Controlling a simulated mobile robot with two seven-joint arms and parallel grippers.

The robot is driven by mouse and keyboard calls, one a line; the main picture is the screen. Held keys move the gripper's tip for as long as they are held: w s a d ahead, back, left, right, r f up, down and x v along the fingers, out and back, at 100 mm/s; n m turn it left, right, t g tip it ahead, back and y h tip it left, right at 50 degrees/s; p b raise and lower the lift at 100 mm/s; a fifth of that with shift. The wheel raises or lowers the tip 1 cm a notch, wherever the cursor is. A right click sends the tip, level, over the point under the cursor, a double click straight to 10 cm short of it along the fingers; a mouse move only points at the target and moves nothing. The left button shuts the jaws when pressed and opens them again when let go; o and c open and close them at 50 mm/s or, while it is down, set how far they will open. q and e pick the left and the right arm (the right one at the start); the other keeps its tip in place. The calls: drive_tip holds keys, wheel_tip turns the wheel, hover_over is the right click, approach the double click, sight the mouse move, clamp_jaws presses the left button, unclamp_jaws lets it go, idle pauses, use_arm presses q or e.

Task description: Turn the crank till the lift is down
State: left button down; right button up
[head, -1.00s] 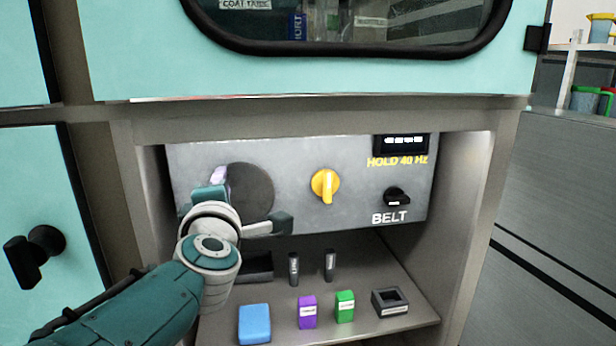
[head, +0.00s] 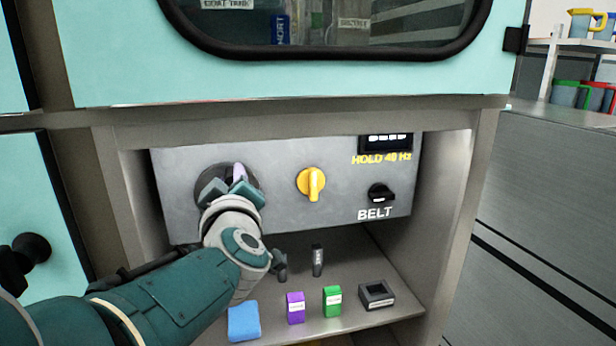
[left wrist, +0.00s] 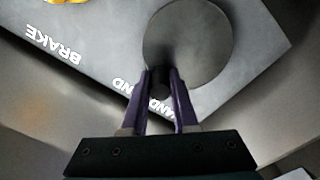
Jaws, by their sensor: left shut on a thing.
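The crank is a round dark grey disc (head: 208,174) on the left of the grey control panel. It fills the upper right of the left wrist view (left wrist: 200,35). A dark handle knob (left wrist: 160,88) stands near the disc's lower edge there. My left gripper (head: 233,180) is at the disc, its purple fingers (left wrist: 160,78) on both sides of the knob and shut on it. The gripper hides part of the disc in the head view. I cannot make out the lift. My right gripper is not in view.
Right of the crank are a yellow knob (head: 311,184) and a black BELT knob (head: 381,194). The shelf below holds a blue block (head: 244,321), a purple block (head: 296,307), a green block (head: 332,300) and a dark square holder (head: 377,295). A framed window (head: 330,30) is above.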

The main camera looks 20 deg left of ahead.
use_arm(q)
drive_tip(key=shift+w+d+f+m+b, duration=0.15)
drive_tip(key=shift+d+m, duration=0.1)
drive_tip(key=shift+m, duration=0.45)
drive_tip(key=shift+w+d+f+m+b, duration=0.1)
drive_tip(key=shift+w+d+m+b, duration=0.1)
drive_tip(key=shift+m, duration=0.5)
drive_tip(key=c, duration=0.7)
unclamp_jaws()
drive_tip(key=shift+s, duration=0.15)
